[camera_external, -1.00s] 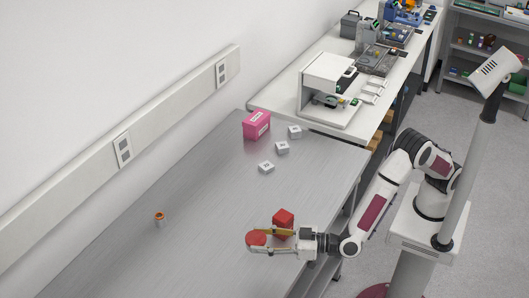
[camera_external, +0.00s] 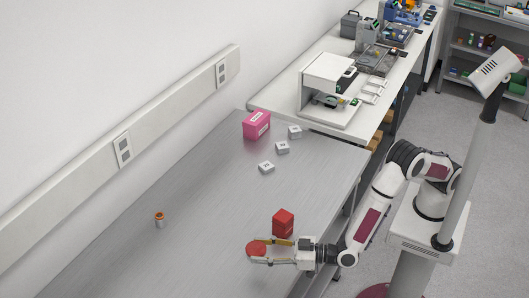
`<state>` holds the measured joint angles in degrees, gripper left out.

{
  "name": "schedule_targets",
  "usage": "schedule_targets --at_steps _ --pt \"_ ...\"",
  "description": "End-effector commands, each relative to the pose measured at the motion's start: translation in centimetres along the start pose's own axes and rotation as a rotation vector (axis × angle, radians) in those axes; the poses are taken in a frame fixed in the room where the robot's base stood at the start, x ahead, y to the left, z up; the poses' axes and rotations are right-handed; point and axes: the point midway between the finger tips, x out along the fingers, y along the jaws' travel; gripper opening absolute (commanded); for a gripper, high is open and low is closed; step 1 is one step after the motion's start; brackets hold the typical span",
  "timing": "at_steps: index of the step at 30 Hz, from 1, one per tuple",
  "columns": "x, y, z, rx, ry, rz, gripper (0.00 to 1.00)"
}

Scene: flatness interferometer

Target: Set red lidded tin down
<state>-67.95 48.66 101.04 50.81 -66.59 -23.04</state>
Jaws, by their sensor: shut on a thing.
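The red lidded tin (camera_external: 256,248) is round and red, seen near the front of the grey table. My gripper (camera_external: 266,251) reaches in from the right and is shut on the tin, with one finger on each side of it. The tin is low over the table; I cannot tell whether its base touches the surface. Its lower side is partly hidden by the fingers.
A red box (camera_external: 283,222) stands just behind my gripper. A small orange-topped jar (camera_external: 159,219) stands to the left. Several white blocks (camera_external: 266,168) and a pink box (camera_external: 256,124) are farther back.

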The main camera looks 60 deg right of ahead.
Motion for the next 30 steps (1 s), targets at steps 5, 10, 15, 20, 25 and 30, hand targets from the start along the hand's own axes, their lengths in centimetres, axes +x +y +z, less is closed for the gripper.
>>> schedule_targets --at_steps 5,10,15,20,25,30 --pt "0.1 0.0 1.8 -0.002 0.000 0.000 0.22" --pt "0.1 0.0 2.2 0.001 0.001 0.000 0.22" --pt "0.1 0.0 2.2 0.001 0.001 0.000 0.22" --pt "0.1 0.0 2.4 0.000 0.000 0.000 0.22" --pt "0.2 0.0 3.7 -0.002 0.000 0.000 0.22" --pt "0.3 0.0 5.5 -0.001 -0.001 0.000 0.22"
